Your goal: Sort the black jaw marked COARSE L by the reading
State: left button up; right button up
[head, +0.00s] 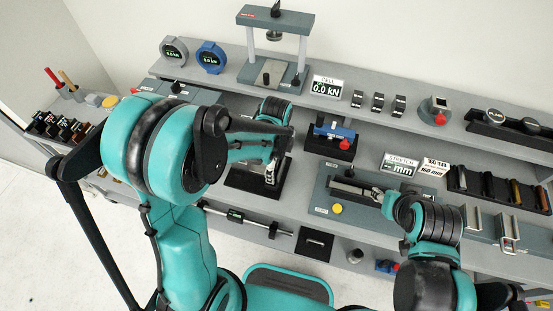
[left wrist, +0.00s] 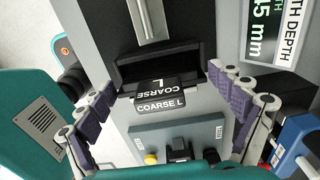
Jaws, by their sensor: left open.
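The black jaw (left wrist: 163,92) marked COARSE L shows in the left wrist view, at the front of a black holder (left wrist: 205,57) on a grey base. My left gripper (left wrist: 168,98) is open, with one finger to each side of the jaw and gaps between. In the head view my left gripper (head: 271,172) is above a black-based fixture (head: 243,183), and hides the jaw there. A display (left wrist: 272,28) at the upper right of the wrist view reads a depth in mm, partly cut off. My right gripper (head: 375,195) is at the grey stretch fixture (head: 350,210); its jaws are too small to judge.
A blue vise-like device (head: 335,132) stands right of my left gripper. A rack with several dark pieces (head: 60,127) is at the far left. A black tray (head: 495,188) of several pieces is at the right. A bar gauge (head: 245,218) lies along the front edge.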

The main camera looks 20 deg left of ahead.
pick_arm(q)
jog(key=shift+f, duration=0.35)
jog(key=c, duration=1.6)
jog(key=shift+o, duration=0.2)
jog(key=o, duration=1.7)
